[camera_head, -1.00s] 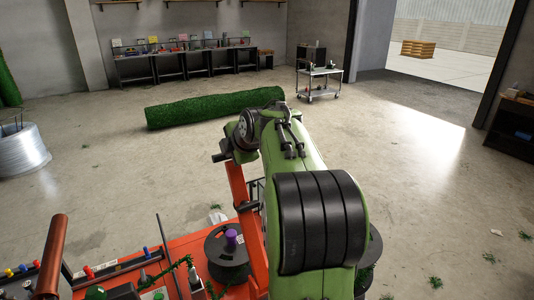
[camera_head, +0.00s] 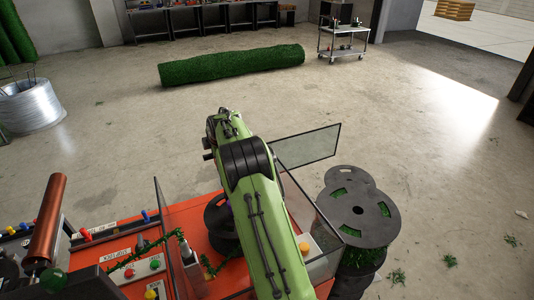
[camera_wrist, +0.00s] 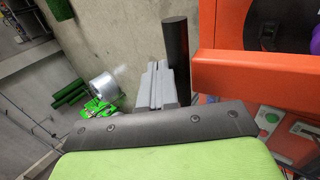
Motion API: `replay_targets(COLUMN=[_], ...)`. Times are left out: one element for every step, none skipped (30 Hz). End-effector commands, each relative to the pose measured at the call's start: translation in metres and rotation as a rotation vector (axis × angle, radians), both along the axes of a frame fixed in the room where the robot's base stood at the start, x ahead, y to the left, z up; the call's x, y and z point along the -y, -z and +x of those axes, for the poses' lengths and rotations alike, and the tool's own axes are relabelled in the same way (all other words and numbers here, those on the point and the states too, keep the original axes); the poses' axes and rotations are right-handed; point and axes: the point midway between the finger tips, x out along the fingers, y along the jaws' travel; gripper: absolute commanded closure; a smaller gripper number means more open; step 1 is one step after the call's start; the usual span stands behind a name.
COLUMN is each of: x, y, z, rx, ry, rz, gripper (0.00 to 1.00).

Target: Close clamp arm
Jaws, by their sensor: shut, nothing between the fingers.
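In the wrist view, an orange frame (camera_wrist: 245,73) with a bar end fills the upper right; it looks like the clamp arm. A black cylinder like a handle (camera_wrist: 178,55) stands beside the bar's left end. My gripper (camera_wrist: 156,80), grey, is shut and empty just left of this cylinder; I cannot tell whether they touch. In the head view my green arm reaches over the orange machine (camera_head: 183,214) and hides the gripper and most of the clamp arm.
Transparent panels (camera_head: 308,147) stand around the machine. A large dark spool (camera_head: 352,215) with green strands is on the right. A red-brown roller handle (camera_head: 47,218) and control buttons (camera_head: 155,265) are at left. A green turf roll (camera_head: 232,66) lies on open floor behind.

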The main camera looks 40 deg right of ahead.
Motion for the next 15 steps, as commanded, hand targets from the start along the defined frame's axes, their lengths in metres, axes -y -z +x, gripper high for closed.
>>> replay_targets(x=[0.001,0.002,0.002,0.002,0.002,0.003,0.003,0.003,0.003,0.003,0.003,0.004,0.004,0.003,0.004], y=[0.019,0.026,0.034,0.039,0.045,0.051,0.055,0.058,0.063,0.066,0.068,0.071,0.072,0.074,0.075], z=[0.003,0.004,0.005,0.006,0.007,0.008,0.009,0.009,0.010,0.010,0.010,0.010,0.011,0.011,0.011], rx=[0.000,0.000,0.000,0.000,0.000,0.000,0.001,0.001,0.002,0.002,0.002,0.001,0.001,0.001,0.002], ry=[0.001,0.001,0.001,0.001,0.001,0.001,0.001,0.001,0.001,0.001,0.000,0.000,0.000,0.000,0.000], rz=[-0.001,-0.001,0.000,0.000,0.000,0.000,0.000,0.000,-0.001,-0.001,-0.001,0.000,0.000,0.000,-0.001], gripper=[1.00,1.00,1.00,1.00,1.00,1.00,1.00,1.00,1.00,1.00,1.00,1.00,1.00,1.00,1.00])
